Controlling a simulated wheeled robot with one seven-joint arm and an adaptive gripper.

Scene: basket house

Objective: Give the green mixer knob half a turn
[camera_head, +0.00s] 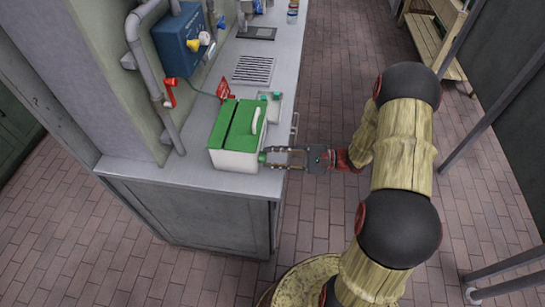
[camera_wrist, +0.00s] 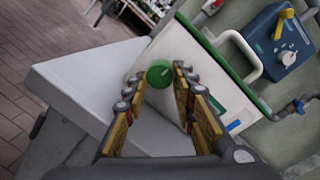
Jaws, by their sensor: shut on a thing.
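The green mixer knob (camera_head: 262,157) sticks out from the side of a white box with a green lid (camera_head: 236,126) and a white handle, near the front end of the grey counter. In the wrist view the round green knob (camera_wrist: 160,73) lies between my fingertips. My gripper (camera_head: 269,157) reaches in from the right, level with the knob, and is shut on it. The wrist view shows a finger on each side of the knob. The contact faces are partly hidden, and I see no mark that tells the knob's turn.
The counter (camera_head: 190,174) ends just before the box. A small red sign (camera_head: 223,88) and a grate (camera_head: 253,69) are behind it. A blue wall box (camera_head: 178,42) and a red lever (camera_head: 170,92) are at left. The brick floor right of the counter is mostly clear.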

